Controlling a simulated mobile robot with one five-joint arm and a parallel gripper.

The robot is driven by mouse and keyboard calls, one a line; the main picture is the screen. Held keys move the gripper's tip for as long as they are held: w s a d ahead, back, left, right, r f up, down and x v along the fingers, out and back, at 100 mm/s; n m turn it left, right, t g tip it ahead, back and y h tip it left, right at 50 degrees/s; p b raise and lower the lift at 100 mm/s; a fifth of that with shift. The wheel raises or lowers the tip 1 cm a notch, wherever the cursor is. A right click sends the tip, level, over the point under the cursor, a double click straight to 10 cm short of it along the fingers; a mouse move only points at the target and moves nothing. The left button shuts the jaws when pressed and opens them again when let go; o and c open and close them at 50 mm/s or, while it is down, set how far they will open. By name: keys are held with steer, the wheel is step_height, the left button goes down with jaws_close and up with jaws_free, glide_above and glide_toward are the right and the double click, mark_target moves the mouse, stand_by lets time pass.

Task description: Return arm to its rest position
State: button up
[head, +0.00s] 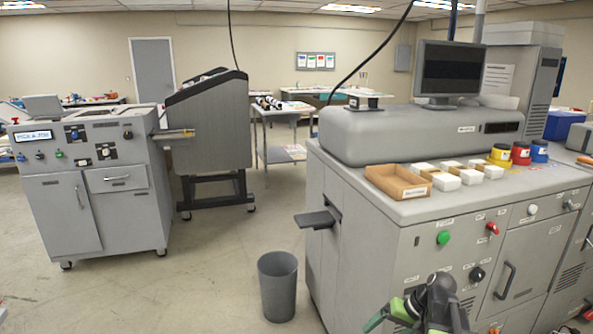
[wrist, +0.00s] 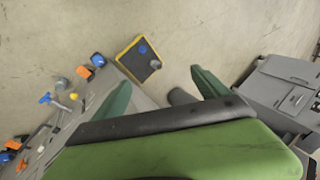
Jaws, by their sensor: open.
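My gripper (wrist: 160,77) shows in the wrist view with its two green fingers spread apart and nothing between them. Part of my arm, green and black, shows at the bottom edge of the head view, in front of the large grey machine (head: 375,240). The arm is folded low beside the machine's front panel; the head view cuts off its lower part. I cannot tell the exact gap between arm and panel.
On the machine top stand a cardboard tray (head: 398,183), several white blocks and a yellow tub (head: 501,155). A grey bin (head: 278,287) stands on the floor to its left. A control cabinet (head: 90,190) stands far left. Floor between is clear.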

steer(key=s+a+f+n+g+h, duration=0.1)
steer(key=s+a+h, duration=0.2)
steer(key=a, duration=0.3)
steer(key=s+a+f+n+g+h, duration=0.1)
steer(key=s+a+f+h, duration=0.1)
steer(key=a, duration=0.5)
step_height(320, 180, up, 14)
steer(key=p, duration=1.3)
steer(key=shift+d+f, duration=0.2)
steer(key=shift+d, duration=0.15)
